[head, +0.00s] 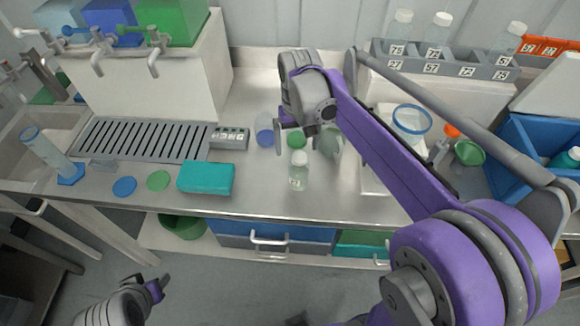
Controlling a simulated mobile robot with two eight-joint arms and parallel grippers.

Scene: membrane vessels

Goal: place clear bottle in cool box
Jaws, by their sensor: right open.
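A small clear bottle (298,172) with a pale cap and a label stands upright on the steel counter, near its front edge. My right gripper (297,128) is open and empty, pointing down just above and behind this bottle, apart from it as far as I can see. A blue open box (507,165) at the right edge, probably the cool box, holds a white-capped item. A pale lid-like panel (560,95) is behind it; my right arm hides part of the box. My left gripper (156,287) is low at the lower left, away from the counter; its jaw opening is unclear.
A greenish clear vessel (328,143) and a blue-ended container (264,130) stand close to my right gripper. A teal block (206,178) lies left of the bottle. A grey rack (442,62) holds several capped bottles.

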